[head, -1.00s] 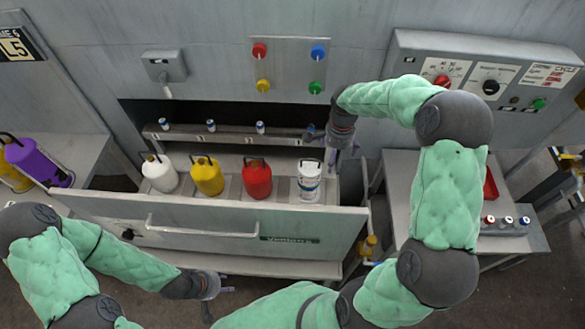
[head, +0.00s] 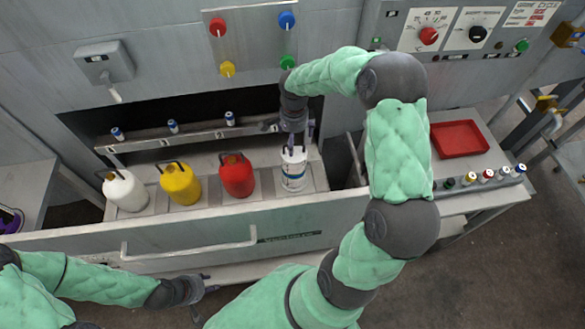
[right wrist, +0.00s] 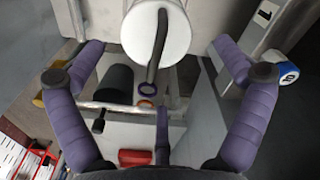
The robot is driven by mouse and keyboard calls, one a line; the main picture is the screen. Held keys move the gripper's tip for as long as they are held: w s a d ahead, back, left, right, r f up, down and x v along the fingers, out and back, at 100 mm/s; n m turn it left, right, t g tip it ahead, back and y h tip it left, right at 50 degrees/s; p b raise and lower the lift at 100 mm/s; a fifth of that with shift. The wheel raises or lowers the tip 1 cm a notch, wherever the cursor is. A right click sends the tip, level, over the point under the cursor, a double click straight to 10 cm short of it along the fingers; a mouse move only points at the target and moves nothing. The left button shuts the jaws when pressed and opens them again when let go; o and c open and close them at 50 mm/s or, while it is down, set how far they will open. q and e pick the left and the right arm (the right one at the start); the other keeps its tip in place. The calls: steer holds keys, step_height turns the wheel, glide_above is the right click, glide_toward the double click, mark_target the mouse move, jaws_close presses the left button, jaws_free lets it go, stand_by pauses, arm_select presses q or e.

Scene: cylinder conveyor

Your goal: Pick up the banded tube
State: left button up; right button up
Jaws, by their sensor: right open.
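A white canister with dark printed bands (head: 293,175) stands upright at the right end of the open drawer. In the right wrist view the open purple fingers (right wrist: 160,50) are spread either side of a white round top with a dark handle (right wrist: 150,22); nothing is gripped. My left gripper (head: 203,290) is open and empty in front of the drawer.
White (head: 125,192), yellow (head: 180,185) and red (head: 236,176) canisters stand left in the drawer (head: 190,235). Small blue-capped tubes (head: 173,127) sit on the rail behind. At right, a red tray (head: 459,139) and a rack of several capped tubes (head: 487,176) lie on a side table.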

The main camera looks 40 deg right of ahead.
mark_target(294, 164)
step_height(294, 164, down, 4)
steer(key=shift+r+b, duration=0.2)
steer(key=shift+b, duration=0.2)
steer(key=f, duration=0.1)
steer(key=f+b, duration=0.1)
steer(key=f, duration=0.2)
steer(key=shift+s+a+f+b, duration=0.15)
steer(key=shift+s+f+b, duration=0.1)
steer(key=shift+b, duration=0.1)
steer(key=shift+f, duration=0.35)
steer(key=c, duration=1.5)
steer(key=shift+o, duration=0.2)
steer(key=shift+r, duration=0.1)
